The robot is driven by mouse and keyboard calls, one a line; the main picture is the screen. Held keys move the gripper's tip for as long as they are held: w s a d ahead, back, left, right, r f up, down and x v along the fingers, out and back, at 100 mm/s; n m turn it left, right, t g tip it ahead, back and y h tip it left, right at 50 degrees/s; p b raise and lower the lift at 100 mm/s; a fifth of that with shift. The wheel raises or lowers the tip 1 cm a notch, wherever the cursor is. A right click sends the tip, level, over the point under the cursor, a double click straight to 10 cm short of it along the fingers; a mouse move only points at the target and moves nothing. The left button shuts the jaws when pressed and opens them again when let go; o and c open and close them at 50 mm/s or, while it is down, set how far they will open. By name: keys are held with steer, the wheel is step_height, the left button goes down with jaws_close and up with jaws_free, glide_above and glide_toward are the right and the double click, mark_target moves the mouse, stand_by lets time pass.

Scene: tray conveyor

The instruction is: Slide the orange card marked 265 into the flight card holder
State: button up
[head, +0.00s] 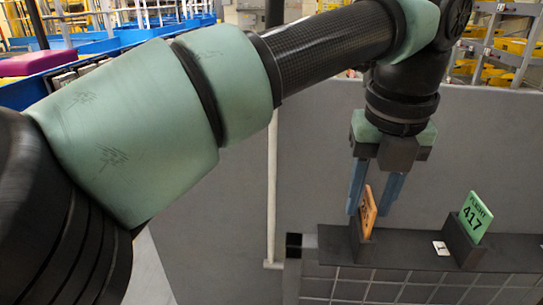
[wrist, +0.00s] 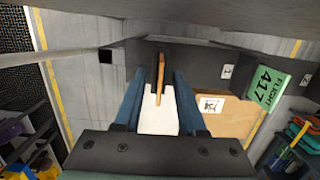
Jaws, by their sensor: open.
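The orange card (head: 368,213) stands tilted in a dark holder (head: 361,246) on the ledge. Its face is steeply angled in the head view and its number cannot be read. The wrist view shows the card (wrist: 161,82) nearly edge-on, its far end at a dark holder (wrist: 158,57). My gripper (head: 370,208) is open, with its blue fingers pointing down on either side of the card's upper part. In the wrist view my gripper (wrist: 163,90) shows gaps between the fingers and the card.
A green card marked FLIGHT 417 (head: 475,214) stands in another dark holder (head: 461,246) to the right; a small white label (head: 441,248) lies beside it. The dark ledge (head: 410,250) has a grid front. A grey panel (head: 320,180) stands behind.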

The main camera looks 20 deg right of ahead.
step_height(320, 180, up, 13)
steer(key=s+p, duration=0.1)
steer(key=p, duration=0.8)
steer(key=shift+s+a, duration=0.15)
steer(key=shift+a, duration=0.25)
steer(key=shift+f, duration=0.15)
